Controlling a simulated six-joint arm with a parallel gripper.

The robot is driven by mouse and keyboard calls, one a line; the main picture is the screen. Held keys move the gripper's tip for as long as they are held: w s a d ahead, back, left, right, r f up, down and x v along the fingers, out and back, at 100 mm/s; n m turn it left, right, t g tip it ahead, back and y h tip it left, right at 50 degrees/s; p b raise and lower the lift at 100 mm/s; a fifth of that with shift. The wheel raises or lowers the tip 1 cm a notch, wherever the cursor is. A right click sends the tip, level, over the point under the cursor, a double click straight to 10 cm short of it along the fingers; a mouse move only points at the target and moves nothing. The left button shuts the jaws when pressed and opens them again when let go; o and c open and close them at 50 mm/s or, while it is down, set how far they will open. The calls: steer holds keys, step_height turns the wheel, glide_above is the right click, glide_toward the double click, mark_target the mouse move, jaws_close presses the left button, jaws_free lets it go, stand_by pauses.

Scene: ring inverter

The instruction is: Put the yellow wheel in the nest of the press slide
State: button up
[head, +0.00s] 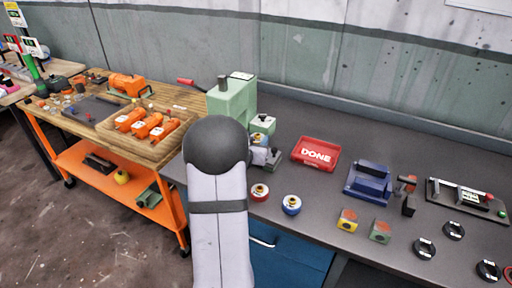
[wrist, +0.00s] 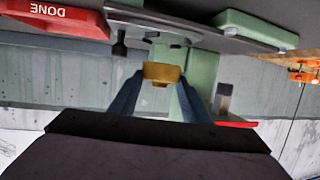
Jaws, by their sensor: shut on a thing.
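In the wrist view, which looks upside down, my gripper (wrist: 160,78) has its two blue fingers shut on the yellow wheel (wrist: 162,72), seen edge-on. The green press (head: 232,98) stands at the left of the grey bench, and its green body (wrist: 195,85) shows behind the wheel. A grey plate (wrist: 205,38) with dark fittings lies close past the wheel; I cannot tell whether they touch. The nest cannot be made out. In the head view my arm hides most of the gripper and the lower press.
A red DONE tray (head: 316,153) is right of the press. A red wheel (head: 259,192) and a blue wheel (head: 291,204) lie near the front edge. A blue fixture (head: 369,182) stands further right. A red-tipped lever (head: 190,82) sticks out left of the press.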

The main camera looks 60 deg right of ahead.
steer(key=shift+f, duration=1.55)
steer(key=shift+c, duration=0.2)
steer(key=shift+f, duration=0.15)
steer(key=o, duration=1.4)
steer(key=shift+f, duration=0.1)
steer(key=shift+c, duration=0.2)
steer(key=shift+r, duration=0.25)
steer(key=shift+a, duration=0.3)
steer(key=b+v, duration=0.1)
steer(key=v, duration=1)
steer(key=shift+a, duration=0.25)
